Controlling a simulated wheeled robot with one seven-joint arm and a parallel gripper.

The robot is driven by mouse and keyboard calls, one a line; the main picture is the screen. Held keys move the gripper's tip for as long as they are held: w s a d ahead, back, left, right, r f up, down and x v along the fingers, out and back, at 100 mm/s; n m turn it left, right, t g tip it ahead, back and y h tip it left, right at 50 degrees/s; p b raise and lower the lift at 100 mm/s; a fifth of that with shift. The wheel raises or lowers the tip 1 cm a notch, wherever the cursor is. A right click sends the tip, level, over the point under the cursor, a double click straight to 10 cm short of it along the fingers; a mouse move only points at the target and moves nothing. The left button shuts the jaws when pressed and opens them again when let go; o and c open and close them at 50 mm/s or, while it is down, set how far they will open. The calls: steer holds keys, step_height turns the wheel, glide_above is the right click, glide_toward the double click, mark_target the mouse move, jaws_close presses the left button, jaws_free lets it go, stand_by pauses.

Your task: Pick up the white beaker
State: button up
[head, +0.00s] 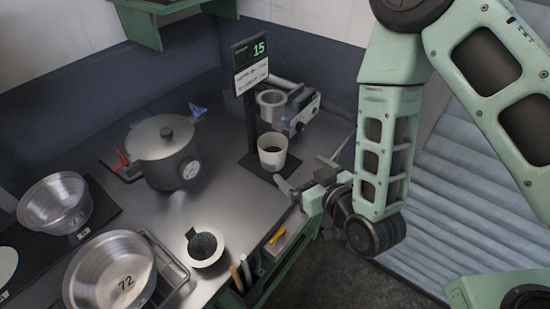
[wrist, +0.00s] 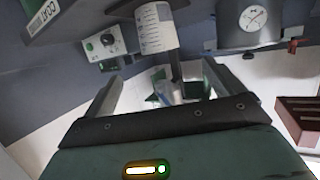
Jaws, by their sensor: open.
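The white beaker (head: 272,158) stands upright on the black base of a display stand near the right end of the metal counter. It looks dark inside. In the wrist view the beaker (wrist: 157,32) is at the top centre with faint graduation marks, and the picture appears upside down. My gripper (head: 290,188) is just to the lower right of the beaker in the head view. In the wrist view my gripper (wrist: 160,86) has its two fingers spread apart with no object held between them. The beaker is beyond the fingertips, apart from them.
A display post (head: 250,65) reading 15 rises behind the beaker, and a device with a metal cup (head: 272,104) stands behind it. A lidded pot (head: 165,150) with a dial is to the left. Metal bowls (head: 112,275) and a dark mesh cup (head: 206,250) are at the front left.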

mark_target(279, 153)
steer(key=b+x, duration=0.6)
steer(key=x, duration=0.3)
steer(key=shift+b, duration=0.4)
steer(key=shift+p+x, duration=1.2)
steer(key=shift+x, duration=1.9)
steer(key=shift+d+f, duration=0.1)
steer(key=shift+d, duration=0.05)
steer(key=c, duration=1.1)
steer(key=shift+c, duration=0.3)
